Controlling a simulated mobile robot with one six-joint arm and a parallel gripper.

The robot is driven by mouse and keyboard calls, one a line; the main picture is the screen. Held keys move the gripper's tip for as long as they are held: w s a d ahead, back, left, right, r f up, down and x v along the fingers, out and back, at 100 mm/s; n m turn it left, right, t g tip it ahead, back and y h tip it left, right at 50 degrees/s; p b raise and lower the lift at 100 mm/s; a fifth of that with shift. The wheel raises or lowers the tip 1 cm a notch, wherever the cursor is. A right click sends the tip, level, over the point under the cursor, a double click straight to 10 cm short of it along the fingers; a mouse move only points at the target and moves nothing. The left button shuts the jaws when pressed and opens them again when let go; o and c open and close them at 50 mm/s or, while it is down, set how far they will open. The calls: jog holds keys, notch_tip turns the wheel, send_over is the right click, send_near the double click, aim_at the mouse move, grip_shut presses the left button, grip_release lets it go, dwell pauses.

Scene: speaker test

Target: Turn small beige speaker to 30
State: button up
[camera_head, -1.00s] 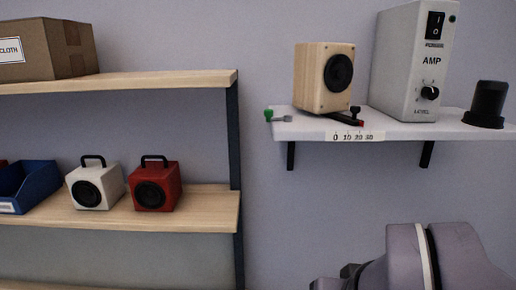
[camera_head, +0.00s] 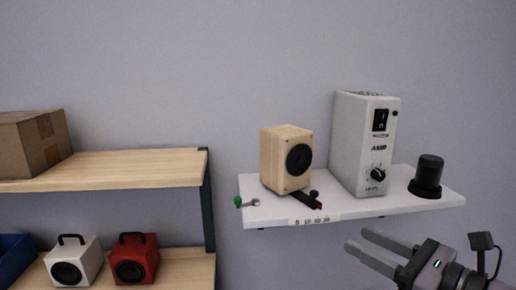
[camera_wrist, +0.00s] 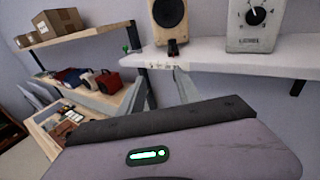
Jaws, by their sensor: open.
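The small beige speaker (camera_head: 284,158) stands upright on the white wall shelf (camera_head: 400,204), its black cone facing front right. It also shows in the wrist view (camera_wrist: 169,20), cut off at the top. A dark pointer arm with a black knob and red tip (camera_head: 308,198) sticks out from under it. A scale label (camera_head: 313,220) marked 0 10 20 30 is on the shelf's front edge; the exact reading is too small to tell. My gripper (camera_head: 358,242) is open and empty, in front of and below the shelf, right of the speaker and apart from it.
The white amp (camera_head: 350,145) stands right of the speaker, with a black cylinder (camera_head: 428,175) beyond it. A green-tipped lever (camera_head: 246,202) is at the shelf's left end. Wooden shelving (camera_head: 130,167) at left holds a cardboard box (camera_head: 30,145), a white speaker (camera_head: 70,265) and a red speaker (camera_head: 134,262).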

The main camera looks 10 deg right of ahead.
notch_tip(320, 180, up, 2)
jog(key=d+m+t, duration=0.1)
jog(key=d, duration=0.2)
jog(key=p, duration=0.3)
send_near(314, 192)
jog(key=shift+h, duration=0.4)
jog(key=x, duration=1)
jog(key=shift+a+f, duration=0.15)
jog(key=shift+f, duration=0.15)
grip_shut()
